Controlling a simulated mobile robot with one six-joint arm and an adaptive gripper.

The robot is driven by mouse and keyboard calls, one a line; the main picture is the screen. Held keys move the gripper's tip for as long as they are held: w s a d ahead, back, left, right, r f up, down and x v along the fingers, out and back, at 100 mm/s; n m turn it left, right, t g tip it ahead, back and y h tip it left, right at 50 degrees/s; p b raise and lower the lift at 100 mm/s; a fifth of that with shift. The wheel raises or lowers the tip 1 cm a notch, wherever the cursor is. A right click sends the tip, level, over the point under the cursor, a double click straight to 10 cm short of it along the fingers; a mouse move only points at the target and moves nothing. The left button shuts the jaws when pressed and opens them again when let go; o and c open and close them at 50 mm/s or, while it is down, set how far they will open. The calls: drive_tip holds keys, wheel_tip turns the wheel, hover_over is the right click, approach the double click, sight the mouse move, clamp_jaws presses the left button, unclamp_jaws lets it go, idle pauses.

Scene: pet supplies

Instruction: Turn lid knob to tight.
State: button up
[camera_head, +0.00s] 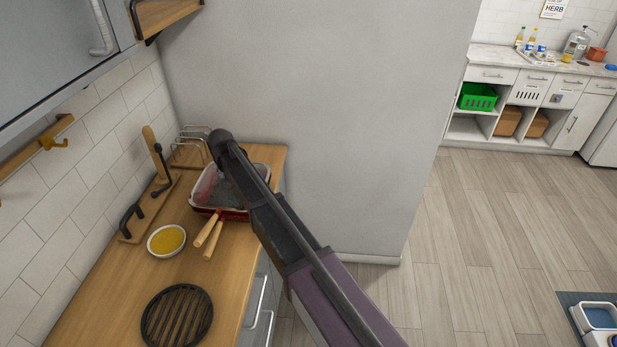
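I cannot make out a lid or a knob with a tight mark anywhere in this view. My arm, dark grey and purple, reaches in from the lower right over the wooden counter (105,297). Its dark far part overlaps a red-sided, pale-rimmed rectangular dish (232,214) and hides some of it. No fingertips of my gripper can be told apart against the dark arm. I cannot see whether it is open or shut, or touches anything.
Two wooden handles (208,240) jut forward at the dish. A bowl with yellow contents (166,240) and a round black grate (176,316) are on the counter. A grey wall (335,90) stands behind. Open floor (490,240) lies right, with a blue-filled container (598,317) at lower right.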

drive_tip(key=shift+w+d+n+y, duration=0.15)
drive_tip(key=shift+n+y, duration=0.35)
drive_tip(key=shift+n, duration=0.6)
drive_tip(key=p+v, duration=1.3)
drive_tip(key=v, duration=0.1)
drive_tip(key=s+d+f+n+g+b, duration=0.1)
drive_tip(key=d+f+n+b, duration=0.1)
drive_tip(key=d, duration=0.6)
drive_tip(key=s+d+f+n+g+h+b, duration=0.1)
drive_tip(key=d+n, duration=0.3)
drive_tip(key=d, duration=0.4)
drive_tip(key=s+d+f+n+g+h+b, duration=0.1)
drive_tip(key=d+f+n+g+b, duration=0.1)
drive_tip(key=d, duration=0.6)
wheel_tip(320, 180, down, 2)
drive_tip(key=shift+s+n+b, duration=0.35)
drive_tip(key=shift+s+n, duration=0.05)
drive_tip(key=shift+n, duration=0.4)
drive_tip(key=shift+d, duration=0.1)
